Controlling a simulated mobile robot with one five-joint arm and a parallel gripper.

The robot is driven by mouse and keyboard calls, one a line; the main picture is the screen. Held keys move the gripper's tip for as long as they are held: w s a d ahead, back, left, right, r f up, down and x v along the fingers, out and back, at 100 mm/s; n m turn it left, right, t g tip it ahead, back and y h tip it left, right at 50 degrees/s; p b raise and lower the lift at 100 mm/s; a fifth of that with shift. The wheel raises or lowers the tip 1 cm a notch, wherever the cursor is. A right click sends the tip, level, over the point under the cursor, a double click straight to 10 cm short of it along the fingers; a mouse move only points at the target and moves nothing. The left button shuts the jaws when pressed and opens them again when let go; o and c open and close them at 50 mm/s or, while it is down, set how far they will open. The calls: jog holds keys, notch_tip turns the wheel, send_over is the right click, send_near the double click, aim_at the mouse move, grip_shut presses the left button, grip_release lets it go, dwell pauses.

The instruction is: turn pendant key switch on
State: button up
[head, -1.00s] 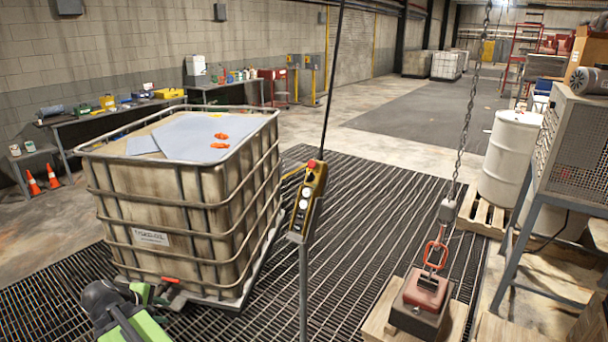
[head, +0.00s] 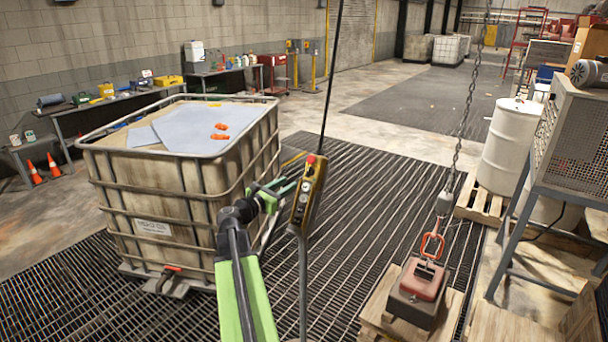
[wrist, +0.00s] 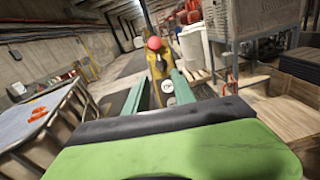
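The yellow pendant (head: 314,190) hangs on a black cable, upright and slightly tilted, in the middle of the head view. It has a red button on top and round pale controls below; the key switch is too small to make out surely. My gripper (head: 284,188) is just left of the pendant in the head view. In the wrist view the pendant (wrist: 157,60) appears between and beyond the two green fingers of my gripper (wrist: 160,76). The fingers are apart, with nothing visibly held. I cannot tell whether they touch the pendant.
A caged tank (head: 150,190) with grey sheets and orange items on top stands left of my arm. Grating floor (head: 350,170) beyond is open.

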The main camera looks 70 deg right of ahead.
aim_at(307, 172)
jog(key=x, duration=1.1)
jog(key=shift+a, duration=0.1)
grip_shut()
